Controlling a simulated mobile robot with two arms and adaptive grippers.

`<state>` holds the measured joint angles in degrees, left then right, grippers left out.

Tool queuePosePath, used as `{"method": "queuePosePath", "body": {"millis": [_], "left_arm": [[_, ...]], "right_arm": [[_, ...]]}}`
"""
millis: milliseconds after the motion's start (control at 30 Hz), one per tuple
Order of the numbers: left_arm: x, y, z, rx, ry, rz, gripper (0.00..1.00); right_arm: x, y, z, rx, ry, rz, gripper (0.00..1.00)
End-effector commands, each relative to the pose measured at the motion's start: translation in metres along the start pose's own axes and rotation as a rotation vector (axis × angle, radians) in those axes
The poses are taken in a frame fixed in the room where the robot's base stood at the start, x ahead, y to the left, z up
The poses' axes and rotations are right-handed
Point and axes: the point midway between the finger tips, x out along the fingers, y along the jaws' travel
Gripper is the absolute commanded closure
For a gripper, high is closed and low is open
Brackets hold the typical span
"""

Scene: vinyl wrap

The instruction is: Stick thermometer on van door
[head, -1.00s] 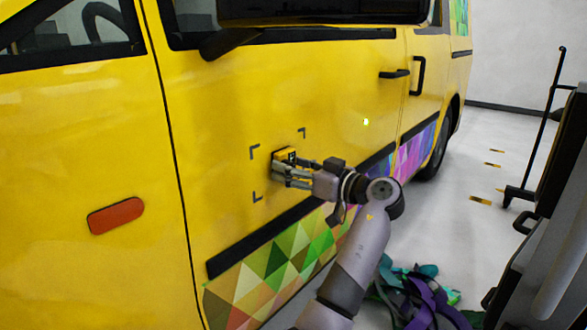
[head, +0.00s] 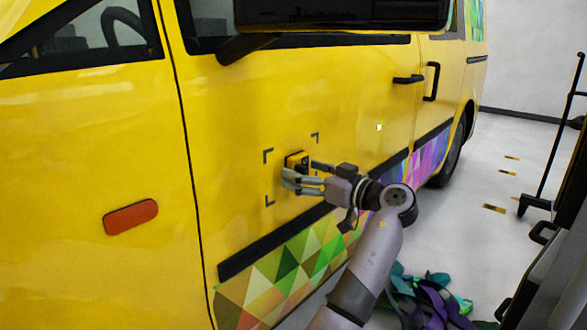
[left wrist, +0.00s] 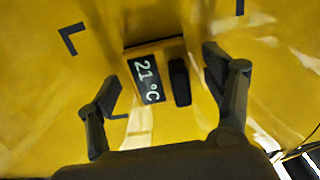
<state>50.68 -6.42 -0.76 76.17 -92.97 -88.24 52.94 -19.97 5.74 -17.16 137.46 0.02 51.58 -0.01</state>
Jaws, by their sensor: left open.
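The thermometer (head: 297,160) is a small yellow block with a dark display, sitting against the yellow van door (head: 240,120) inside dark corner marks. In the left wrist view the thermometer (left wrist: 157,75) shows "21 °C" on its display, turned sideways, with a dark bar beside it. My left gripper (head: 300,177) is open right in front of the thermometer. In the left wrist view its two fingers stand apart on either side of the thermometer, with gaps visible between them and it. My right gripper is not in view.
A black door handle (head: 408,79) and the dark side mirror (head: 335,15) stick out from the van. Crumpled coloured vinyl (head: 425,300) lies on the floor below my arm. A dark cart-like thing (head: 560,230) stands at the right.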

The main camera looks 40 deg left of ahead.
Motion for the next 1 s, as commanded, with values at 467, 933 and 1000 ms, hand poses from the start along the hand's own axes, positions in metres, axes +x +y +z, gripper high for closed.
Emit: {"method": "queuePosePath", "body": {"millis": [467,933,1000], "left_arm": [[-0.085,0.001,0.0,0.001,-0.001,0.003,0.25],[-0.119,0.0,0.0,-0.001,0.001,-0.001,0.25],[-0.119,0.0,0.0,-0.001,0.001,-0.001,0.25]], "right_arm": [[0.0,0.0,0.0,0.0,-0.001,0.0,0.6],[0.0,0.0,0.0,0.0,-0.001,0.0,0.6],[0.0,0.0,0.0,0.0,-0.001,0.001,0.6]]}}
